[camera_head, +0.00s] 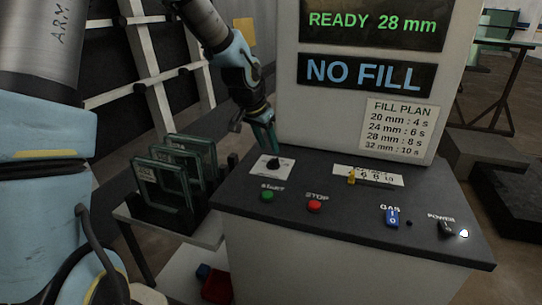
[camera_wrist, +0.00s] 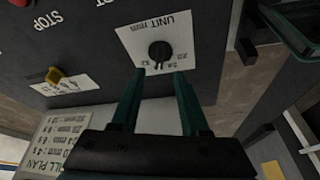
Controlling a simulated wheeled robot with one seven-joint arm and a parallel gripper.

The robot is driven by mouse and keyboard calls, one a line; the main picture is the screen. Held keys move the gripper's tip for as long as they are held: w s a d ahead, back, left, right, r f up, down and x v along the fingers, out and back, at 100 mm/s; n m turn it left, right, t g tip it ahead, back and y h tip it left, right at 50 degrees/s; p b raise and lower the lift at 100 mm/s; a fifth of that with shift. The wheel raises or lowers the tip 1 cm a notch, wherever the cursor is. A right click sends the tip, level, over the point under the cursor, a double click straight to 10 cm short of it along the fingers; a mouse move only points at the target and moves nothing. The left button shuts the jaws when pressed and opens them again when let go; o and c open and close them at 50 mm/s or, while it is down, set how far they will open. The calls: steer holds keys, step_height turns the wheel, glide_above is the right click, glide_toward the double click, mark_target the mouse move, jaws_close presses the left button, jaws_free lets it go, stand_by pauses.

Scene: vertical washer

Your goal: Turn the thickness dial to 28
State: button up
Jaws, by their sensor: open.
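The thickness dial (camera_head: 273,163) is a small black knob on a white label at the left back of the dark control panel. It also shows in the wrist view (camera_wrist: 159,51), where its label reads "UNIT" with numbers around it, too small to read surely. The upper display (camera_head: 373,22) reads "READY 28 mm" in green. My gripper (camera_head: 265,138) is just above and behind the dial. In the wrist view its two teal fingers (camera_wrist: 154,76) are apart, with their tips short of the knob. Nothing is between them.
The panel (camera_head: 330,206) also holds a yellow lever (camera_head: 351,178), green START button (camera_head: 267,196), red STOP button (camera_head: 314,206), blue GAS switch (camera_head: 392,217) and POWER knob (camera_head: 446,228). A lower display (camera_head: 365,73) reads "NO FILL". A rack of glass units (camera_head: 185,165) stands close at left.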

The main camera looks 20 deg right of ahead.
steer(key=v, duration=0.5)
steer(key=shift+r+b, duration=0.15)
steer(key=shift+b, duration=0.15)
steer(key=s+a+f+n+y, duration=0.1)
steer(key=s+a+n, duration=0.2)
steer(key=a, duration=0.8)
steer(key=s+a+f+n+y, duration=0.1)
steer(key=s+a+f+n, duration=0.1)
steer(key=a, duration=0.9)
steer(key=s+a+f+n+y, duration=0.1)
steer(key=s+a+n, duration=0.3)
steer(key=a, duration=0.7)
steer(key=shift+f+n+y, duration=0.2)
steer(key=shift+n+y, duration=0.2)
steer(key=shift+n, duration=0.8)
